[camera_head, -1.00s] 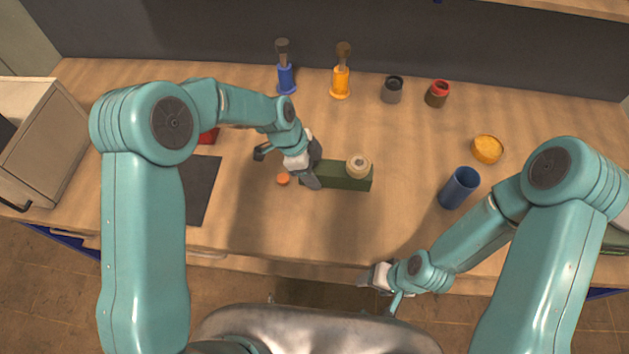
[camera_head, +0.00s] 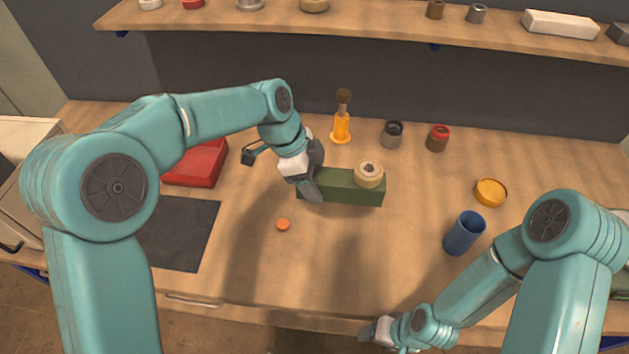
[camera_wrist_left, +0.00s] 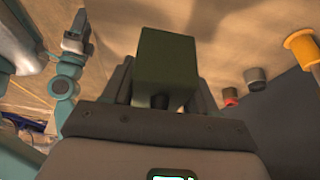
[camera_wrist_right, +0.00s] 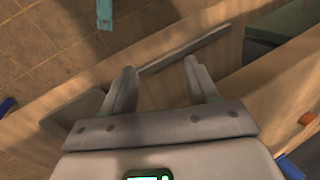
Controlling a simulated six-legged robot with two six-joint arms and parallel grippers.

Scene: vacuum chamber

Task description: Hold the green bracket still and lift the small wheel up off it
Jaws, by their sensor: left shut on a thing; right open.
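The green bracket (camera_head: 340,187) is a long dark green block lying on the table in the head view. My left gripper (camera_head: 316,180) is shut on the bracket's left end. In the left wrist view the green bracket (camera_wrist_left: 166,65) stands between the fingers and hides the wheel. My right gripper (camera_head: 372,330) is at the table's front edge, well apart from the bracket. In the right wrist view its fingers (camera_wrist_right: 160,85) are open and empty.
An orange-handled brush (camera_head: 341,125) and two small jars (camera_head: 392,134) stand at the back. A small orange disc (camera_head: 283,225) lies in front. Table in front of the bracket is mostly clear.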

